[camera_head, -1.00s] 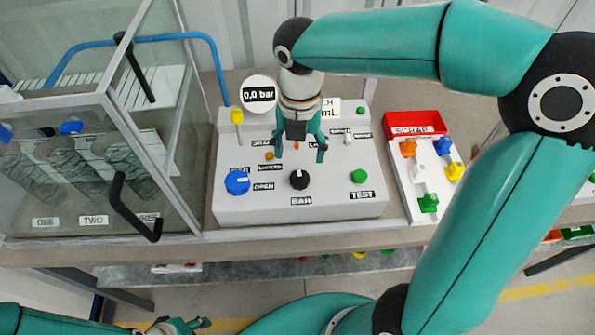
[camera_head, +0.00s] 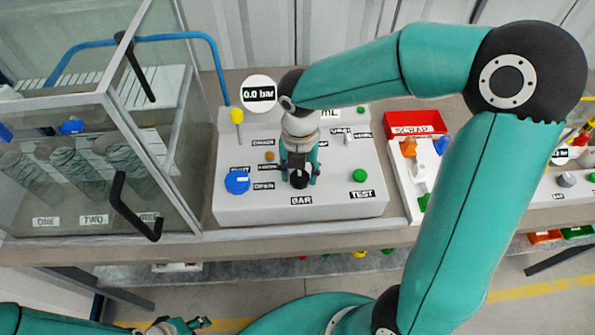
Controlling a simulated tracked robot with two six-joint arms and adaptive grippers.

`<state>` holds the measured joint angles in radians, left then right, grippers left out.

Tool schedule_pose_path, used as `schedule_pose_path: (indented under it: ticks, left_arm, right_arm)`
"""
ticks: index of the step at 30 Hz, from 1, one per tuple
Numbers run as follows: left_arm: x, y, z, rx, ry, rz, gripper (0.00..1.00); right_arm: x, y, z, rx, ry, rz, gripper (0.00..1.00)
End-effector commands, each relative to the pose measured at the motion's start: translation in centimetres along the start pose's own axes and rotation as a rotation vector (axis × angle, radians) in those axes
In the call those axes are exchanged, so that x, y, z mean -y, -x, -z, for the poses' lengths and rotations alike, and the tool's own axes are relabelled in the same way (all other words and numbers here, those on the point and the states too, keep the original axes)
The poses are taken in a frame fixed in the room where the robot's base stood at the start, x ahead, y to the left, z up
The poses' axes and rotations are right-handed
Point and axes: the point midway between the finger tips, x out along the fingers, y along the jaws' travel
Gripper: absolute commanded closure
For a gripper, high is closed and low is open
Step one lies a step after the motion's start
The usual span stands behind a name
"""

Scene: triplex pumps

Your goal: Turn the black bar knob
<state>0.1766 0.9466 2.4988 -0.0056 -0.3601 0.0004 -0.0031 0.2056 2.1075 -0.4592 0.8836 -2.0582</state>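The black bar knob (camera_head: 300,179) sits on the grey control box (camera_head: 345,205), just above the "BAR" label. My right gripper (camera_head: 299,180) points down at it, with one finger on the left and one on the right of the knob. Its fingers are apart, and I cannot tell whether they touch the knob. Part of the knob's far side is hidden by the gripper. My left gripper (camera_head: 178,326) is low at the bottom left, far from the box, and its fingers appear apart.
A blue knob (camera_head: 237,182) and a green button (camera_head: 360,176) flank the black knob. A yellow-topped lever (camera_head: 236,116) and a 0.0 bar gauge (camera_head: 259,94) stand behind. A glass cabinet (camera_head: 90,150) is at left; a red scrap bin (camera_head: 414,122) is at right.

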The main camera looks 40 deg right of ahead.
Motion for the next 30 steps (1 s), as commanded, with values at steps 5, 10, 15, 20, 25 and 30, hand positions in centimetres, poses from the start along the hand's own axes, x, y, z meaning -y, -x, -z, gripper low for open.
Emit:
schedule_pose_path:
  ticks: [5, 10, 15, 20, 25, 30]
  left_arm:
    - [0.0, 0.0, 0.0, 0.0, 0.0, 0.0, 0.6]
    - [0.0, 0.0, 0.0, 0.0, 0.0, 0.0, 0.6]
    - [0.1, -0.1, 0.0, 0.0, 0.0, 0.0, 0.6]
    - [0.1, -0.3, 0.0, 0.0, 0.0, 0.0, 0.6]
    - [0.3, -0.7, 0.0, 0.0, 0.0, 0.0, 0.6]
    - [0.4, -1.1, 0.0, 0.0, 0.0, 0.0, 0.6]
  right_arm:
    - [0.0, 0.0, 0.0, 0.0, 0.0, -0.001, 0.85]
    - [-0.3, 0.0, 0.2, -0.001, -0.001, -0.003, 0.9]
    - [-0.3, 0.0, 0.1, 0.0, -0.031, -0.005, 0.9]
    - [-0.3, -0.1, 0.0, 0.0, -0.098, -0.006, 0.9]
    - [-0.3, -0.1, 0.0, 0.001, -0.213, -0.007, 0.9]
    - [-0.2, -0.1, 0.0, 0.001, -0.364, -0.007, 0.9]
